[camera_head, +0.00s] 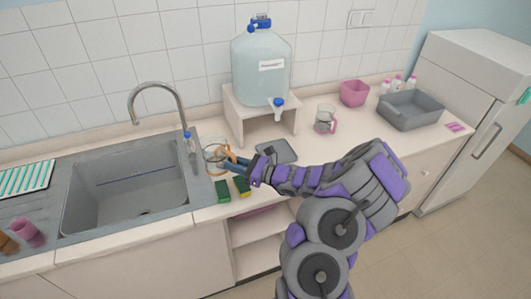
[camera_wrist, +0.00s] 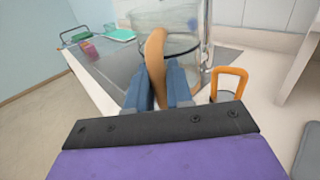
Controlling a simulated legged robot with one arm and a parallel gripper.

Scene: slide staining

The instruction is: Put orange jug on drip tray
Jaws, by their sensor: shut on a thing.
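The orange jug (camera_head: 213,157) is clear glass with an orange handle. It is upright at the right edge of the sink. I cannot tell whether its base touches the counter. My gripper (camera_head: 231,160) is shut on the handle from the right. In the wrist view the orange handle (camera_wrist: 155,55) stands between the blue fingers (camera_wrist: 158,88), with the glass body behind it. The drip tray (camera_head: 279,150) is a flat dark grey plate on the counter, below the tap of the water dispenser, right of the jug. No object is seen on its visible part; my arm is close in front of it.
A water dispenser (camera_head: 261,70) stands on a wooden stand (camera_head: 233,112) behind the tray. A glass jug with a pink handle (camera_head: 325,119) stands farther right. Green sponges (camera_head: 222,190) lie at the front edge. The sink (camera_head: 140,185) is left. An orange loop (camera_wrist: 230,82) shows beside the fingers.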

